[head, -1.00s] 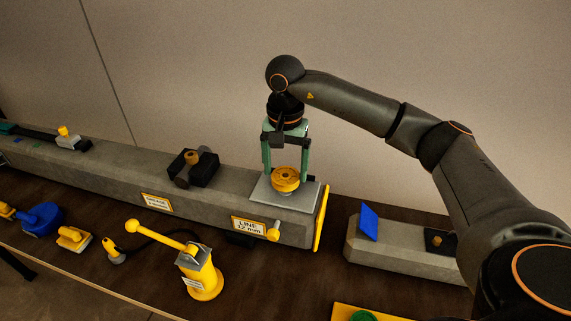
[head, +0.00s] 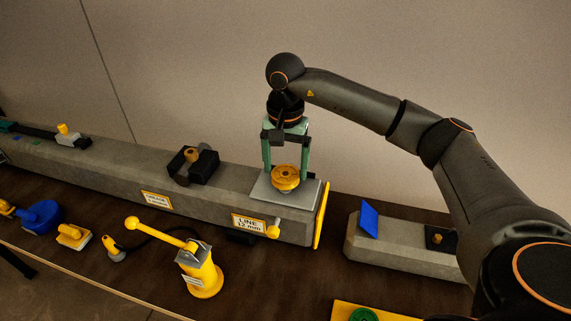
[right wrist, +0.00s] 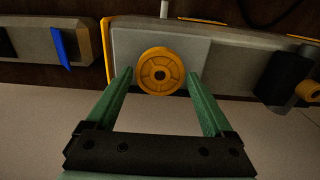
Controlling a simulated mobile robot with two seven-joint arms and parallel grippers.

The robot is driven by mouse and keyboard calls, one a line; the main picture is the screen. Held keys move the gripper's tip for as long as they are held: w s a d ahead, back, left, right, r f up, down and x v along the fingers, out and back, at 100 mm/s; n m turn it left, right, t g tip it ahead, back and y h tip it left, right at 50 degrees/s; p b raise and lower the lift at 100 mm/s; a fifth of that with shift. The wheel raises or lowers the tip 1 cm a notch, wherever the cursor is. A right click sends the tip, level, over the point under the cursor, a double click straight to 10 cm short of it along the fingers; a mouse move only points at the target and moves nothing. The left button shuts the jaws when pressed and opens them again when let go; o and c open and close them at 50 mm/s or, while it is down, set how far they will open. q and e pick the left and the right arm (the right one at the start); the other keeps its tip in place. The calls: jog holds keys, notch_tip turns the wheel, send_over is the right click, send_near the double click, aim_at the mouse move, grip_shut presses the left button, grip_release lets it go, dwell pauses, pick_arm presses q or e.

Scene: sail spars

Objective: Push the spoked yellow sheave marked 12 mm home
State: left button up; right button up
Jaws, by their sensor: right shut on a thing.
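The spoked yellow sheave (head: 285,176) lies flat over a round grey seat on the pale metal plate (head: 304,196) at the right end of the long grey spar. A part of the grey seat shows below it. My right gripper (head: 286,168) points straight down with one green finger on each side of the sheave, shut on it. In the right wrist view the sheave (right wrist: 160,71) shows its spokes and dark centre hole, between the fingertips (right wrist: 159,76). The label "LINE 12 mm" (head: 248,224) is on the spar's front face. My left gripper is not in view.
A black block with a brown roller (head: 192,165) sits on the spar to the left. A yellow hand pump (head: 203,275) stands in front. A short grey beam with a blue plate (head: 369,221) lies to the right. Blue and yellow parts lie at the far left.

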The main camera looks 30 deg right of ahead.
jog(key=shift+f+b, duration=0.85)
jog(key=shift+f, duration=0.45)
jog(key=o, duration=1.1)
notch_tip(320, 180, up, 12)
jog(key=shift+r, duration=0.25)
